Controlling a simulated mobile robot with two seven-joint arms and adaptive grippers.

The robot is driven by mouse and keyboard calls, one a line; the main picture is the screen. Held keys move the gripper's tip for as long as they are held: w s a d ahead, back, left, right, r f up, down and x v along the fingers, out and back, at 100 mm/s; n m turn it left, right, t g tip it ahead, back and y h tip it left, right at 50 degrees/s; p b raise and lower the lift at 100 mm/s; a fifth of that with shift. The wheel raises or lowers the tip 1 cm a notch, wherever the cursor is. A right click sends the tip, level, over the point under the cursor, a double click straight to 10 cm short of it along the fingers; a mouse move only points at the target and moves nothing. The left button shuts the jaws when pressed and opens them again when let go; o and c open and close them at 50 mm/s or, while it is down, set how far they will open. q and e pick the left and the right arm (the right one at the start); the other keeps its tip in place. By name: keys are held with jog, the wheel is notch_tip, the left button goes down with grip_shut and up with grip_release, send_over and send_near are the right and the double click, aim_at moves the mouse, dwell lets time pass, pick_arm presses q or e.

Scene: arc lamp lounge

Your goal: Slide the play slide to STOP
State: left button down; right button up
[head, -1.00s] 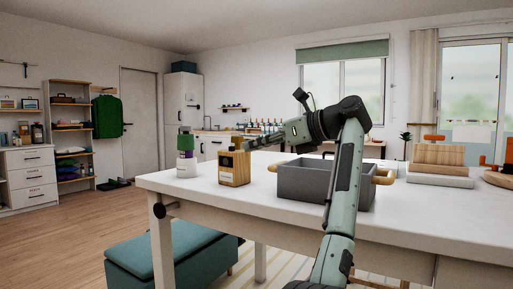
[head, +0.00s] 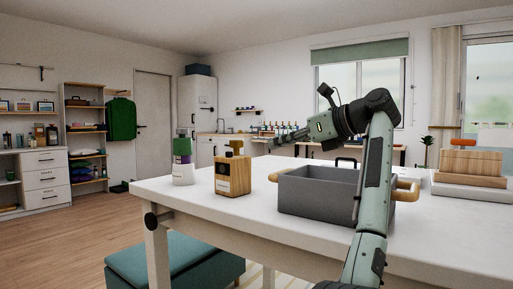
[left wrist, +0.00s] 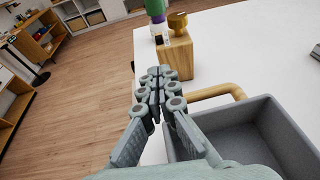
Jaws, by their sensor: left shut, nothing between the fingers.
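A wooden box (head: 233,177) with a dark label and a brass-coloured knob (head: 236,148) on top stands upright on the white table (head: 190,205). I cannot make out which part is the play slide, nor any STOP marking. My left gripper (head: 276,147) is shut and empty, in the air right of the knob and apart from it. In the left wrist view the shut fingers (left wrist: 160,74) point toward the wooden box (left wrist: 175,55), whose knob (left wrist: 178,21) rises behind them. My right gripper is not in view.
A grey tray (head: 318,195) with wooden handles stands on the table below my left arm. A green, purple and white bottle (head: 183,165) stands left of the box. Wooden blocks (head: 472,165) lie at the far right. The table's front left corner is clear.

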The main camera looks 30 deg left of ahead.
aim_at(231, 152)
pick_arm(q)
jog(key=x, duration=1.2)
jog(key=shift+a+r, duration=0.25)
jog(key=shift+r, duration=0.1)
jog(key=shift+a, duration=0.3)
jog(key=shift+w+a, duration=0.15)
jog(key=shift+a, duration=0.05)
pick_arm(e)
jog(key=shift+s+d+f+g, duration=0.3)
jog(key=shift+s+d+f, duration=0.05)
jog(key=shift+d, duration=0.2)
pick_arm(q)
jog(key=shift+a, duration=0.15)
jog(key=a, duration=0.1)
jog(key=a+p, duration=0.1)
jog(key=a, duration=0.1)
jog(key=shift+w+a+p, duration=0.25)
jog(key=shift+w+p, duration=0.05)
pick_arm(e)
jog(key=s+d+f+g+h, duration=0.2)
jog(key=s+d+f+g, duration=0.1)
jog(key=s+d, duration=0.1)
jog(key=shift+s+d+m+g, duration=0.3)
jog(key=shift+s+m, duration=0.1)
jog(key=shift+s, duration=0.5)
pick_arm(q)
jog(key=shift+d, duration=0.15)
